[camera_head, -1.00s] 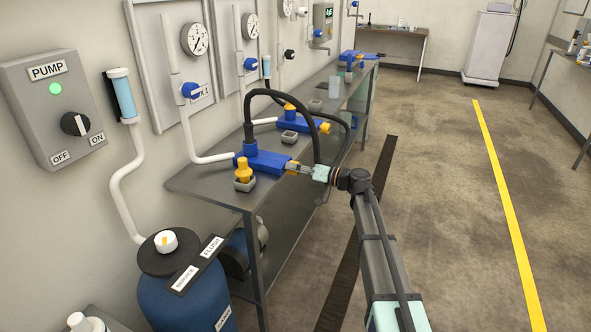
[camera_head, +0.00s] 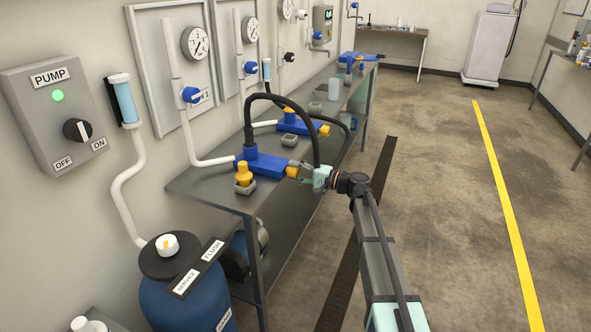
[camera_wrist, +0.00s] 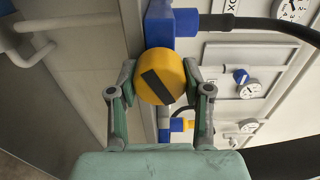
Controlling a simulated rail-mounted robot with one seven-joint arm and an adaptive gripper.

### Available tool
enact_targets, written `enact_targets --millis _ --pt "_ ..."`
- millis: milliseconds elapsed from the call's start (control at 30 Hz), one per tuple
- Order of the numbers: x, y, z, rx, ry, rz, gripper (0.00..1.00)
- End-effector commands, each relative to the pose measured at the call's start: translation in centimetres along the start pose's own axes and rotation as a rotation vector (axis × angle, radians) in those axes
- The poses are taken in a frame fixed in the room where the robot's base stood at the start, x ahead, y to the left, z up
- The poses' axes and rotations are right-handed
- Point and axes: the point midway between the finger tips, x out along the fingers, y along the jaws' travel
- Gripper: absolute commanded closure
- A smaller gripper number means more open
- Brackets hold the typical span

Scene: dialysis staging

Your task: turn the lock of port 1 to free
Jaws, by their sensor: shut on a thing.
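The nearest blue port block (camera_head: 265,162) lies on the grey bench, with a black hose joined to its top. I cannot read a port number on it. Its yellow round lock (camera_wrist: 160,78) shows in the wrist view with a dark slanted bar across its face. My gripper (camera_wrist: 158,92) has one finger on each side of this lock and is shut on it. In the head view my gripper (camera_head: 305,173) is at the block's right end and hides most of the lock. A yellow plug (camera_head: 243,172) stands in a grey holder in front of the block.
A second blue block (camera_head: 298,124) with a yellow end lies farther along the bench (camera_head: 210,188). The black hose (camera_head: 312,125) arches close above my gripper. A blue tank (camera_head: 190,300) stands at the near left. The floor right of the bench is clear.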

Motion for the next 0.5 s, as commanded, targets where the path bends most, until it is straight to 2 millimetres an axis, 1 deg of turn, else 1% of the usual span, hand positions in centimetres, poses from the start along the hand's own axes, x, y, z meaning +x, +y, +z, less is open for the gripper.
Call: enact_targets --millis 33,200,500 --pt "0.11 -0.30 -0.02 0.046 -0.001 -0.002 0.86" --pt "0.12 -0.27 -0.02 0.197 -0.001 -0.002 0.86" --pt "0.12 -0.15 -0.01 0.395 -0.001 -0.001 0.86"
